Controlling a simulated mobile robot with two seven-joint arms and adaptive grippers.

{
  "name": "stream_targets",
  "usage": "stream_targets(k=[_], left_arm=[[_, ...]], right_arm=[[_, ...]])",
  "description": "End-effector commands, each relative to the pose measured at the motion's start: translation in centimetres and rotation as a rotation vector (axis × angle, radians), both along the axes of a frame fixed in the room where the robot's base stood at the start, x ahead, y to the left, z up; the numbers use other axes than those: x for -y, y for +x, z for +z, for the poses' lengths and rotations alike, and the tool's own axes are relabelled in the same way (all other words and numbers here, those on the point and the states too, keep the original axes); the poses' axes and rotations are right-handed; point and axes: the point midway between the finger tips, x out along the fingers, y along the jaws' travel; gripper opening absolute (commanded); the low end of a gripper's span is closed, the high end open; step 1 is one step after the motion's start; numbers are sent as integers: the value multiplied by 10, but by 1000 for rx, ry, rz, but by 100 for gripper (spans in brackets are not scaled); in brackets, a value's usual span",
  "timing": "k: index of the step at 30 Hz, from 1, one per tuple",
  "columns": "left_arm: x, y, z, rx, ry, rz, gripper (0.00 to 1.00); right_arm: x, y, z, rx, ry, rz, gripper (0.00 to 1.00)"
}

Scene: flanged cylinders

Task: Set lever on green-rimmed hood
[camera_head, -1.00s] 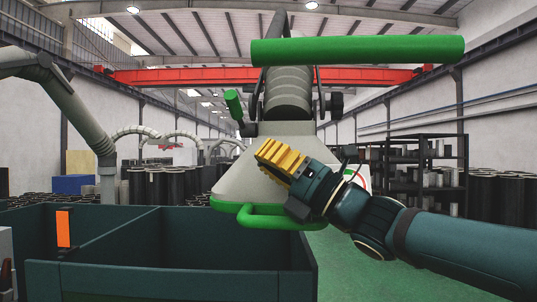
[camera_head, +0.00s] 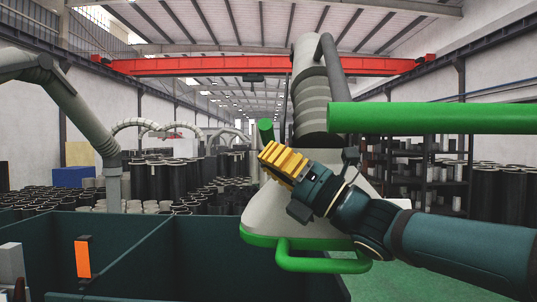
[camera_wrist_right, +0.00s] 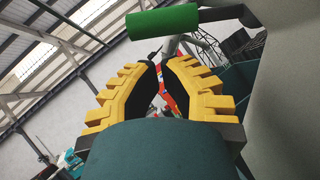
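The hood (camera_head: 262,212) is a pale grey cone with a green rim (camera_head: 285,243) and a ribbed grey duct above. A short green cylinder, the lever's grip (camera_head: 266,130), shows just above my right gripper's fingertips in the head view. In the wrist view the lever's green grip (camera_wrist_right: 162,21) sits on a grey rod, beyond and above the fingertips. My right gripper (camera_head: 272,156) has yellow toothed fingers in front of the hood. In the wrist view the right gripper (camera_wrist_right: 160,66) has an empty gap between its fingers. My left gripper is out of view.
A thick green bar (camera_head: 430,118) crosses the right side close to the camera. A green loop handle (camera_head: 320,264) juts from the hood's rim. Dark teal bins (camera_head: 110,245) fill the lower left. A grey jointed duct arm (camera_head: 75,105) stands at left. Black cylinders and shelving stand behind.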

Motion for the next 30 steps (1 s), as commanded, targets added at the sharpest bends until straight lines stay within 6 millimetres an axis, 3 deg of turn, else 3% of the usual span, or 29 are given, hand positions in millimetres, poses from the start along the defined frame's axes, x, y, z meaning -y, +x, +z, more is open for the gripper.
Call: stream_targets(k=[1, 6, 20, 30], left_arm=[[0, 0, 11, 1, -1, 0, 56], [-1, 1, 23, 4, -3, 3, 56], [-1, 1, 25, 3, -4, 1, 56], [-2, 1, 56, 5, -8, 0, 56]], right_arm=[[1, 0, 8, -1, 0, 0, 0], [3, 1, 15, 0, 1, 1, 0], [4, 1, 16, -12, 2, 1, 0], [5, 9, 48, -269, 35, 0, 0]])
